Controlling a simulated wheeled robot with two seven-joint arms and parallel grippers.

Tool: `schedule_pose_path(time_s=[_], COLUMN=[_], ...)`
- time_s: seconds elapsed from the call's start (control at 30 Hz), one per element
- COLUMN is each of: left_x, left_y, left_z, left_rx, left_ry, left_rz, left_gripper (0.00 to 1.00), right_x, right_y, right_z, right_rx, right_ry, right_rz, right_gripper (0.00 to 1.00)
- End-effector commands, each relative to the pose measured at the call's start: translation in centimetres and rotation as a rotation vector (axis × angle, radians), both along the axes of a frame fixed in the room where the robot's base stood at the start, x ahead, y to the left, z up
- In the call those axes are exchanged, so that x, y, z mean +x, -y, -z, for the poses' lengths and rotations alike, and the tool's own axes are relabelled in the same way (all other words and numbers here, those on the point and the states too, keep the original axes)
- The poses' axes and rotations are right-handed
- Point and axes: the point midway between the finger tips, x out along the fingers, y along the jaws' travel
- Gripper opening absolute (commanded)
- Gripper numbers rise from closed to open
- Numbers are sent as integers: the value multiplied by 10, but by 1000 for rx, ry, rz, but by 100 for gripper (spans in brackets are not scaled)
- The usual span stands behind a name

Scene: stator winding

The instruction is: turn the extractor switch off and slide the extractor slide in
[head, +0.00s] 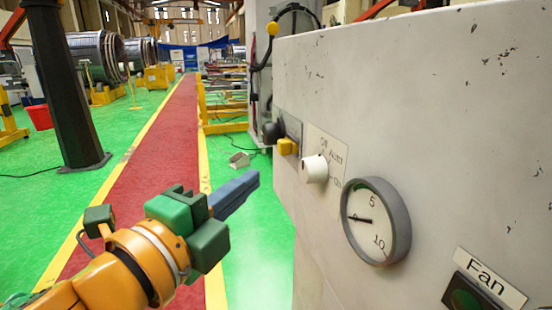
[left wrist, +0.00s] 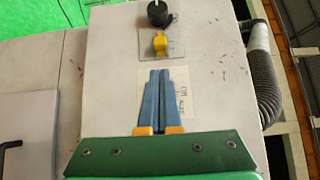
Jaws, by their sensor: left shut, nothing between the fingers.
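My left gripper (head: 250,180) is shut and empty, held in front of the cabinet face and apart from it in the head view. It also shows in the left wrist view (left wrist: 155,78), its fingers covering part of a label. A white knob (head: 314,169) sits on the cabinet beside a label (head: 331,152) with off, auto and on positions. A yellow block-like part (head: 287,147) on a small plate lies farther along, and it also shows in the left wrist view (left wrist: 160,43). No readable text names the extractor switch or slide. The white knob is hidden in the left wrist view.
The pale cabinet (head: 440,110) fills the right side. It carries a black knob (head: 271,133), a round gauge (head: 376,221) and a dark switch under a Fan label (head: 491,277). A ridged hose (left wrist: 262,75) runs beside it.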

Motion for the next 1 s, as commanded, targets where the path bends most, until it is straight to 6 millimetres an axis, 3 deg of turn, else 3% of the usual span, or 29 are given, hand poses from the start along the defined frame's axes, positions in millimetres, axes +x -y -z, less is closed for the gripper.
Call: schedule_pose_path(time_s=[0.23,0.6,1.0], left_x=[25,82,90], left_y=[13,42,46], left_z=[-6,-2,0], left_rx=[-1,-4,-3], left_ry=[-9,-3,-1], left_rz=[0,1,1], left_gripper=[0,0,0], right_x=[0,0,0], right_y=[0,0,0], right_z=[-26,-36,-37], right_rx=[0,0,0], right_ry=[0,0,0], right_rz=[0,0,0], right_gripper=[50,50,50])
